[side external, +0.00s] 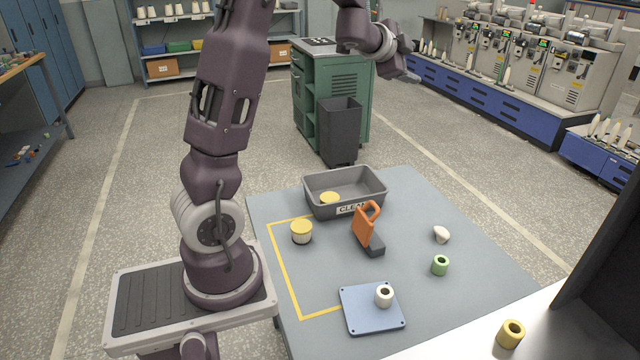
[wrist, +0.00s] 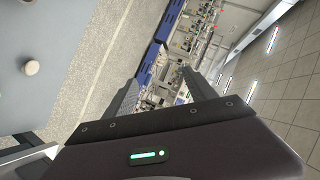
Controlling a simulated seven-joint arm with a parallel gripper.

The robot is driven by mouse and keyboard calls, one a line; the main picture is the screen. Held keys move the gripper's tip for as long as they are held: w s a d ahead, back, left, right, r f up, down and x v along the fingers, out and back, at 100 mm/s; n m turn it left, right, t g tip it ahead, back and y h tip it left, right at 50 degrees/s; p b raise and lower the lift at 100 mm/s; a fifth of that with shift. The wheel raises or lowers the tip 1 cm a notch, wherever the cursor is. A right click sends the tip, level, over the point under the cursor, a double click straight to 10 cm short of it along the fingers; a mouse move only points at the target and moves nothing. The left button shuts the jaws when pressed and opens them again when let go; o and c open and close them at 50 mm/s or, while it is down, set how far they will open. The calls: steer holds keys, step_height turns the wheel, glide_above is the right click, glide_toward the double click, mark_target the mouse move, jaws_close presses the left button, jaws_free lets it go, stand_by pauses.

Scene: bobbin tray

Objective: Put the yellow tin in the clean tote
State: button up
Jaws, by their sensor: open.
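A yellow-topped tin (side external: 301,232) with a pale lower band stands on the table at the left, inside the yellow taped outline. The grey tote (side external: 347,183) labelled "CLEAN" sits at the table's back edge. A second yellow round thing (side external: 329,198) lies inside the tote; its lower part is hidden by the tote's front wall. My gripper (side external: 408,62) is high above and behind the table, apart from everything. In the wrist view my gripper (wrist: 158,88) has its fingers apart with nothing between them.
An orange-handled tool (side external: 366,229) stands just in front of the tote. A blue plate (side external: 372,318) holds a white spool (side external: 384,295). A green spool (side external: 440,265) and a whitish lump (side external: 441,234) are at the right. A yellow ring (side external: 510,334) sits on the near light surface.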

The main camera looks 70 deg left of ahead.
steer(key=s+d+r+n+g, duration=0.25)
steer(key=s+d+n, duration=0.35)
steer(key=s+d, duration=0.8)
steer(key=s+d+f+g+h, duration=0.2)
steer(key=s+d+f+h, duration=0.1)
steer(key=s+d, duration=0.5)
steer(key=s+d+f+g+h, duration=0.2)
steer(key=s+d+f, duration=0.4)
steer(key=s+d, duration=0.3)
steer(key=shift+s+d+n+h, duration=0.35)
steer(key=shift+s+h, duration=0.25)
steer(key=shift+s, duration=0.65)
